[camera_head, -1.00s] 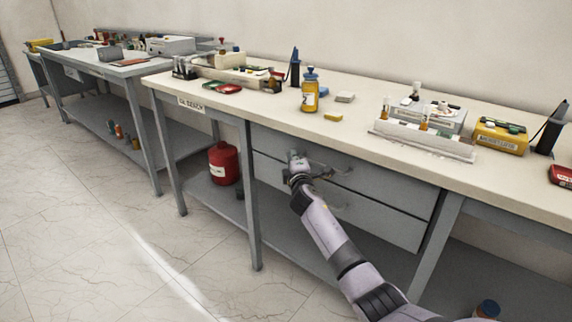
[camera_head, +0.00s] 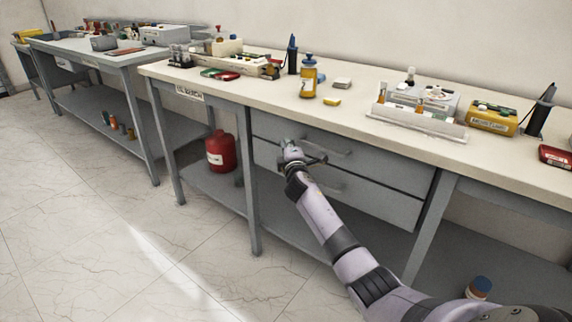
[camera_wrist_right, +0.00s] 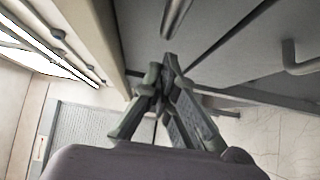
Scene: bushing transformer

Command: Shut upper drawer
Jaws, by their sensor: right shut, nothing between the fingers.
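The upper drawer (camera_head: 378,170) is a grey front under the cream bench top, with a bar handle (camera_head: 335,150). It looks flush or nearly flush with the bench frame. The lower drawer (camera_head: 378,202) sits just below it. My right gripper (camera_head: 290,146) is at the upper drawer's front, left of its handle. In the right wrist view my right gripper (camera_wrist_right: 168,62) has its fingertips together and empty, close to the grey front and the end of a handle (camera_wrist_right: 176,18). Whether the tips touch the front is unclear. My left gripper is not in view.
The bench top (camera_head: 370,115) overhangs the drawers and holds a yellow bottle (camera_head: 308,80), a rack tray (camera_head: 415,118) and a yellow box (camera_head: 492,118). A red canister (camera_head: 221,151) stands on the lower shelf to the left. The floor in front is clear.

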